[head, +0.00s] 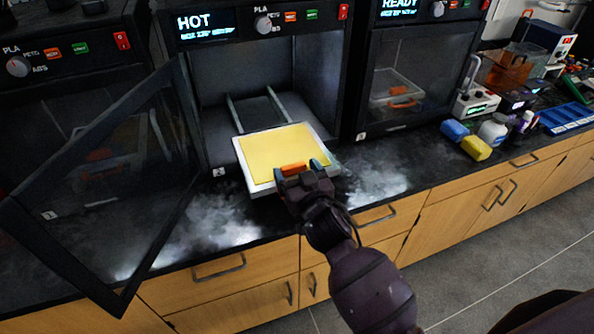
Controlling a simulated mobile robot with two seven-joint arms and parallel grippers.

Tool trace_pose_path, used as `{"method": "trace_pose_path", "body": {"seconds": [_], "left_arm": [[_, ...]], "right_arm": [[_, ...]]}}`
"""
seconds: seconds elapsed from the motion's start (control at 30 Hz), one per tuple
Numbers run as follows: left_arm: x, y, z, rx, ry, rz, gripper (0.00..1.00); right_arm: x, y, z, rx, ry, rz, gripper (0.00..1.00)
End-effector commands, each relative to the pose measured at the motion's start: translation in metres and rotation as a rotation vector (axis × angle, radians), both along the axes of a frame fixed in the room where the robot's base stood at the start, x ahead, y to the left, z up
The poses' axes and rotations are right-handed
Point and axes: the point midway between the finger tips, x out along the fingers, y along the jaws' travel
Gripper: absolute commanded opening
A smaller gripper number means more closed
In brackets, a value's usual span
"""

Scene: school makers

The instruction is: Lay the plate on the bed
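The plate (272,150) is a yellow sheet with a pale rim and an orange tab at its front edge. It is at the mouth of the open middle printer (260,70), partly out over the counter and slightly tilted. My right gripper (293,170) is at its front edge, with its fingers around the orange tab, and appears shut on it. The bed inside shows as two pale rails (268,103) running back behind the plate; its front part is hidden. The printer's display reads HOT. My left gripper is not in view.
The middle printer's dark glass door (110,180) stands open to the left. A closed printer (415,75) marked READY is to the right. Blue and yellow blocks (476,148) and a white jar (494,130) stand farther right. Whitish haze lies on the black counter (400,160).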

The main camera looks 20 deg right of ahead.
Motion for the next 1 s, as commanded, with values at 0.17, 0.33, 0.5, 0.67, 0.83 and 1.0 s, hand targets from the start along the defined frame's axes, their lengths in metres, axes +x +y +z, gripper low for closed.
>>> {"method": "trace_pose_path", "body": {"seconds": [0.17,0.33,0.5,0.67,0.83,1.0], "left_arm": [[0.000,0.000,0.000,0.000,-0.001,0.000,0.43],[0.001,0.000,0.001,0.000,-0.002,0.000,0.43],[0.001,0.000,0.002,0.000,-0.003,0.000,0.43],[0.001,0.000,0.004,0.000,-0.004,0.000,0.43],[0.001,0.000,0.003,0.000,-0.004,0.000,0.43],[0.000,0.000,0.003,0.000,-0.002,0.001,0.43]], "right_arm": [[0.000,0.000,0.001,0.000,-0.001,0.000,0.89],[0.000,0.000,0.002,-0.001,-0.001,0.000,0.89],[-0.010,-0.001,0.003,0.000,0.000,0.000,0.89],[-0.034,-0.002,0.004,0.002,0.000,-0.001,0.89],[-0.062,-0.003,0.003,0.001,0.001,-0.001,0.89],[-0.089,-0.004,0.003,0.001,0.001,-0.001,0.89]]}}
